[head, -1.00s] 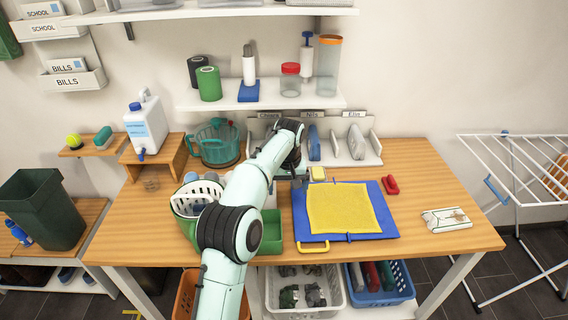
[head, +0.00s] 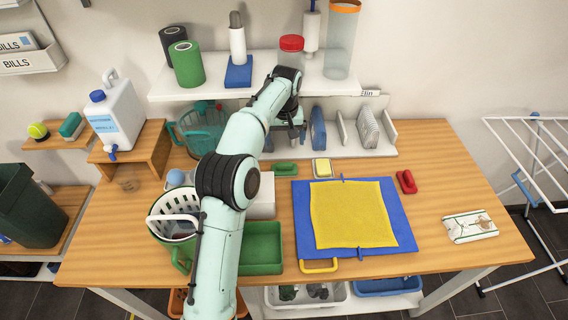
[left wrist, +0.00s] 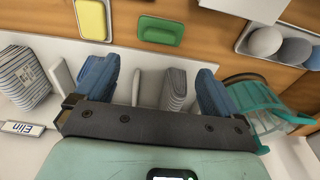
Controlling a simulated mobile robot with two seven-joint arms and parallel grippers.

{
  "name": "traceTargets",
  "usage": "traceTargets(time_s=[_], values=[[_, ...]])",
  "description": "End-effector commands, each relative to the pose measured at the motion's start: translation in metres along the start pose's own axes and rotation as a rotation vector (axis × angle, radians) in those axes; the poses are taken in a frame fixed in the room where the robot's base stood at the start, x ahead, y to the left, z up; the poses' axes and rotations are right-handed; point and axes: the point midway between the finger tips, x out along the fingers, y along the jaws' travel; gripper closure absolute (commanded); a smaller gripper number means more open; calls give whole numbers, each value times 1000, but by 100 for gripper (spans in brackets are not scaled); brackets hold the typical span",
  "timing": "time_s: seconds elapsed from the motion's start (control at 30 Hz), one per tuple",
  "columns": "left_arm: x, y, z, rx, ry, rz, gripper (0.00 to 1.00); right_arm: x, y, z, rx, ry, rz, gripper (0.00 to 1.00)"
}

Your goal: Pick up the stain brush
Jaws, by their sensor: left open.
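No label marks the stain brush. A green brush-like block (head: 286,169) lies on the table behind the blue board, and it also shows in the left wrist view (left wrist: 160,31). A red brush-like piece (head: 406,181) lies right of the board. A teal block (head: 71,125) sits on the small left shelf. Bristles cannot be made out on any of them. My left gripper (head: 286,138) hangs above the back of the table, beyond the green block, in front of the divided rack. It is open, with nothing between its fingers (left wrist: 156,88). My right gripper is out of view.
A yellow sponge (head: 322,168) lies beside the green block. The blue board (head: 405,240) carries a yellow cloth (head: 352,215). The rack (head: 385,152) stands at the back under a wall shelf (head: 345,88).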

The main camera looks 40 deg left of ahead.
Motion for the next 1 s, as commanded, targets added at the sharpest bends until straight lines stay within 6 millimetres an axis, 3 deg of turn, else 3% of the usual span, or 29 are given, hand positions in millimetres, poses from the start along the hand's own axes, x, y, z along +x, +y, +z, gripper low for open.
traceTargets(time_s=[0.3,0.67,0.9,1.0], values=[[63,-1,2,0,-7,-3,4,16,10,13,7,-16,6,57],[88,-1,0,0,-5,-2,4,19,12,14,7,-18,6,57],[124,-1,-2,-1,-5,-2,4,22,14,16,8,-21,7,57],[130,-1,-2,-1,-4,-1,4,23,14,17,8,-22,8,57]])
